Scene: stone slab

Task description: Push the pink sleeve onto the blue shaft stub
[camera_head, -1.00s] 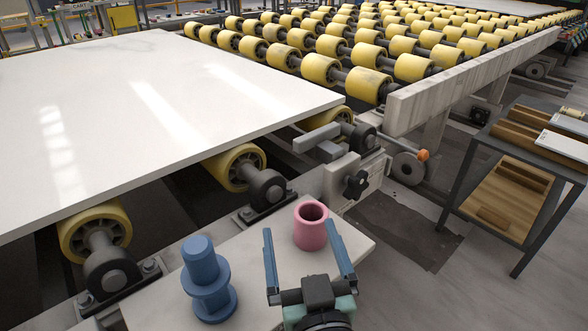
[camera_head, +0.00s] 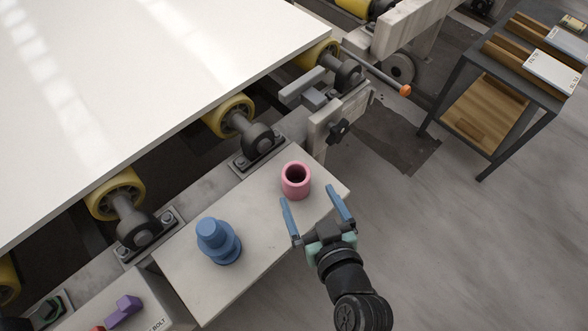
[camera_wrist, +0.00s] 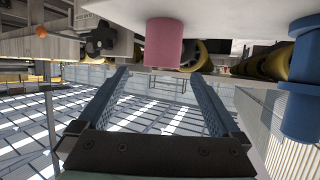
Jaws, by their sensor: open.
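The pink sleeve (camera_head: 296,180), a short hollow cylinder, stands upright near the right end of the stone slab (camera_head: 262,268). In the wrist view, which looks upside down, the sleeve (camera_wrist: 164,42) shows beyond and between the fingertips (camera_wrist: 160,85). The blue stub (camera_wrist: 302,85) is at the right edge there.
A large white slab (camera_head: 130,80) on yellow rollers (camera_head: 229,116) lies behind. A bracket with a black knob (camera_head: 339,131) and an orange-tipped rod (camera_head: 405,90) stand behind the sleeve. A purple piece (camera_head: 123,311) is at lower left. A shelf cart (camera_head: 500,100) is at right.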

